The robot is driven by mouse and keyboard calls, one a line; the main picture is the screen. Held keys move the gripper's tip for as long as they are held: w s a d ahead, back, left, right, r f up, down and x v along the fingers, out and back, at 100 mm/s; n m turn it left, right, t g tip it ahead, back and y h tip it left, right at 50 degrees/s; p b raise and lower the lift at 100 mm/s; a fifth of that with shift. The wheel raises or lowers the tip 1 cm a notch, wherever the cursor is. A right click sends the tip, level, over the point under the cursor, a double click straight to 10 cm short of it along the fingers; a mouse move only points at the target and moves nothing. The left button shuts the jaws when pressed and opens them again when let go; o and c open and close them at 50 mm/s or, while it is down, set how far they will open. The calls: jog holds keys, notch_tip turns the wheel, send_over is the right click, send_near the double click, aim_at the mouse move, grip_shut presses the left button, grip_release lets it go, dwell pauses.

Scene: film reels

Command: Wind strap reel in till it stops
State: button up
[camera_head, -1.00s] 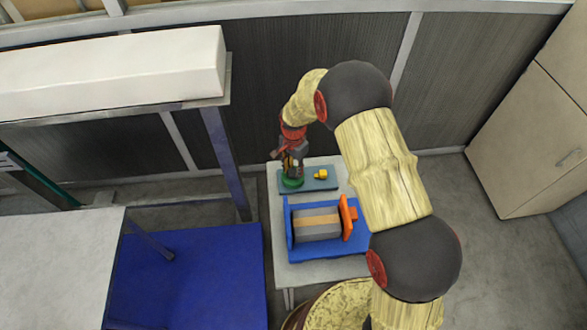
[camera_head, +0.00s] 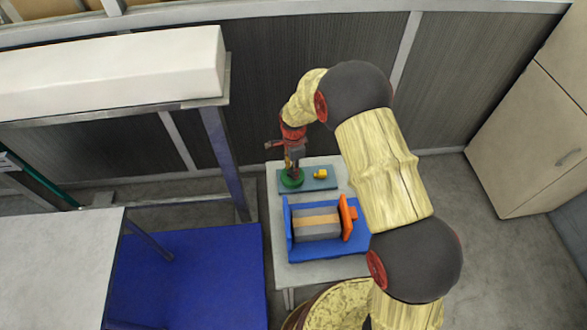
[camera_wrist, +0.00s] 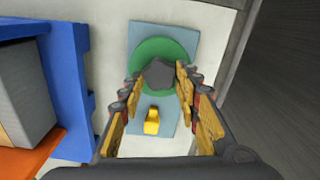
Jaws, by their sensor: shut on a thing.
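A green disc (camera_head: 291,183) with a dark grey knob (camera_wrist: 159,74) on it sits on a blue-grey plate (camera_head: 325,183). My gripper (camera_head: 291,176) points down over the disc. In the wrist view its fingers (camera_wrist: 158,82) are shut on the knob from both sides. A small yellow piece (camera_head: 320,174) stands on the same plate beside the disc. Nearer the camera, a blue frame (camera_head: 290,240) holds a grey drum (camera_head: 316,235) with a tan strap band (camera_head: 316,221) and an orange end piece (camera_head: 347,217). I cannot tell how the disc and drum are linked.
These stand on a small pale table (camera_head: 285,272) by a dark panelled wall. A blue mat (camera_head: 190,275) and a white-topped table (camera_head: 60,260) lie to the left. A beige cabinet (camera_head: 530,130) stands at right, with bare floor before it.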

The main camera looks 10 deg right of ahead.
jog(key=shift+c, duration=0.2)
jog(key=o, duration=1.2)
jog(key=shift+c, duration=0.2)
notch_tip(320, 180, up, 12)
